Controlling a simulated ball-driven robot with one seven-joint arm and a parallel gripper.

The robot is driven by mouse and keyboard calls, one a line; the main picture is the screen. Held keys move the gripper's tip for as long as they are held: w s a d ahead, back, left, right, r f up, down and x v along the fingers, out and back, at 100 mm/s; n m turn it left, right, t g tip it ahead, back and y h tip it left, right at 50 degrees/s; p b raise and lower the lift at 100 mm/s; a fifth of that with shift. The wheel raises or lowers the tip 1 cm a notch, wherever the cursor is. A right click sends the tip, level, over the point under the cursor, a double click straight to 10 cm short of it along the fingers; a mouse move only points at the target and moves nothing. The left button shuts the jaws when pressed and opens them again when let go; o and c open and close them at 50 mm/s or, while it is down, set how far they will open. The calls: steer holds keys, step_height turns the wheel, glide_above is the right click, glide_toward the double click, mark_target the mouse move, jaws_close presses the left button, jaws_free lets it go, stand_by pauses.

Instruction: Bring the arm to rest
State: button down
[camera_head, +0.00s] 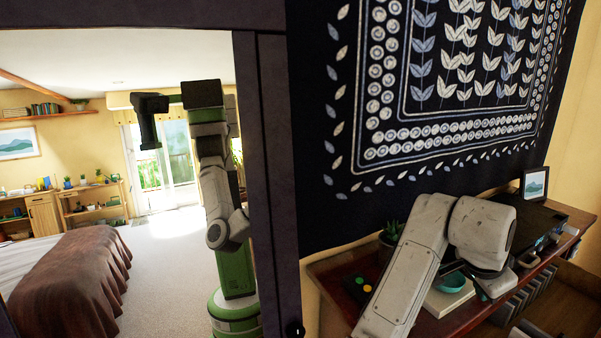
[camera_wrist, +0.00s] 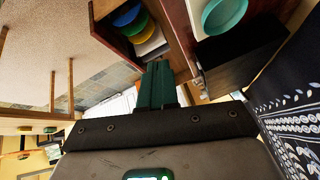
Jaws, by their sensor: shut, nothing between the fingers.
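My gripper (camera_wrist: 158,70) shows in the wrist view as two dark green fingers pressed together, with nothing between them. In the head view my pale arm bends over a wooden console at the right, and its links mostly hide the gripper. The fingers point toward the space beside a dark wooden compartment and a black box. A teal bowl (camera_head: 454,283) stands partly behind my arm in the head view. The bowl also shows at the top of the wrist view (camera_wrist: 224,13), apart from the fingers.
The wooden console (camera_head: 462,318) also bears a potted plant (camera_head: 391,234), a black device (camera_head: 535,222) and a small framed picture (camera_head: 534,183). A dark patterned hanging (camera_head: 345,110) covers the wall behind. A dark-framed opening or mirror (camera_head: 273,150) at left shows a bed (camera_head: 70,280) and open carpet.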

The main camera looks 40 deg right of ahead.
steer(key=w+a+f+n+t, duration=0.6)
steer(key=w+a+n, duration=0.4)
steer(key=n, duration=0.4)
steer(key=a+f+n+y, duration=0.4)
steer(key=a+f+n, duration=0.4)
steer(key=a+f, duration=0.55)
steer(key=s+a+f+n+y, duration=0.2)
steer(key=s+a+f+y, duration=0.15)
steer(key=a, duration=0.45)
steer(key=s+d+f+g+h+b, duration=0.1)
steer(key=s+f+g, duration=0.3)
steer(key=s, duration=0.6)
step_height(320, 180, down, 3)
steer(key=shift+d+r+m+b, duration=0.2)
steer(key=shift+d+m+b, duration=0.1)
steer(key=shift+b, duration=0.3)
